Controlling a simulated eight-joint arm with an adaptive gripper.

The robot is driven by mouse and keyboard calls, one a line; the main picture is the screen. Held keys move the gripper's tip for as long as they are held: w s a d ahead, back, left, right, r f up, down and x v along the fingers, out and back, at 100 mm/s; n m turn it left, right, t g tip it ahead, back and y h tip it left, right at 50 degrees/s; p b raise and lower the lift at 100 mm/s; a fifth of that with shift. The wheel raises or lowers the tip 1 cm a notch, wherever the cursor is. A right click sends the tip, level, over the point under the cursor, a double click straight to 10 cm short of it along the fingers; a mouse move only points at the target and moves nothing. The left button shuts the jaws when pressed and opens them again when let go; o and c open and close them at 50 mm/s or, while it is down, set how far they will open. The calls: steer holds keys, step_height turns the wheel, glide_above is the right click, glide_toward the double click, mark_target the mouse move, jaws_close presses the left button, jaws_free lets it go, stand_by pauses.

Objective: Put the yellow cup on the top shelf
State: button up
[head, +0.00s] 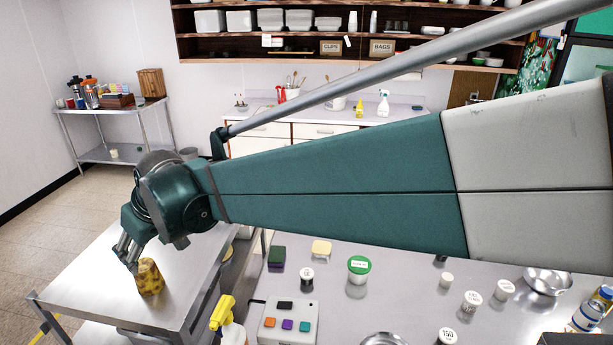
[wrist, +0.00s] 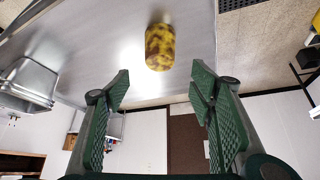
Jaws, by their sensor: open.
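The yellow cup (head: 150,279), mottled with brown, stands on the steel cart top (head: 190,262) at the lower left of the head view. My gripper (head: 127,262) is just to its upper left there, close to the cup; whether they touch is unclear in that view. In the wrist view, my gripper (wrist: 159,88) is open and empty, and the cup (wrist: 160,47) lies beyond the fingertips, centred between them and apart from them. A wall shelf unit (head: 350,62) and a two-level steel rack (head: 110,108) stand at the back.
A yellow spray bottle (head: 222,312) stands between cart and counter. The wall shelf holds white dishes and labelled bins. Bottles and a wooden box (head: 151,83) crowd the rack top.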

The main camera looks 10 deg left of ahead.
steer(key=w+d+r+m+t+h, duration=0.1)
steer(key=w+d+m+t, duration=0.15)
steer(key=d, duration=1.55)
steer(key=w+d+r+m+t+h, duration=0.15)
steer(key=w+d+m, duration=0.25)
steer(key=d, duration=1.3)
steer(key=s+d+f+m+h, duration=0.1)
steer(key=s+d, duration=0.3)
steer(key=d, duration=0.7)
steer(key=s+d+f+m+h, duration=0.1)
steer(key=s+d+f+m, duration=0.2)
steer(key=d, duration=0.8)
steer(key=s+d+f+m+h, duration=0.1)
steer(key=s+d+f+m, duration=0.2)
steer(key=s+d, duration=0.3)
steer(key=d, duration=0.5)
steer(key=shift+f+t+h, duration=0.2)
steer(key=shift+t+h, duration=0.15)
steer(key=shift+t, duration=0.05)
steer(key=shift+s+f, duration=0.1)
steer(key=shift+f, duration=0.05)
step_height(320, 180, down, 21)
steer(key=b, duration=2.1)
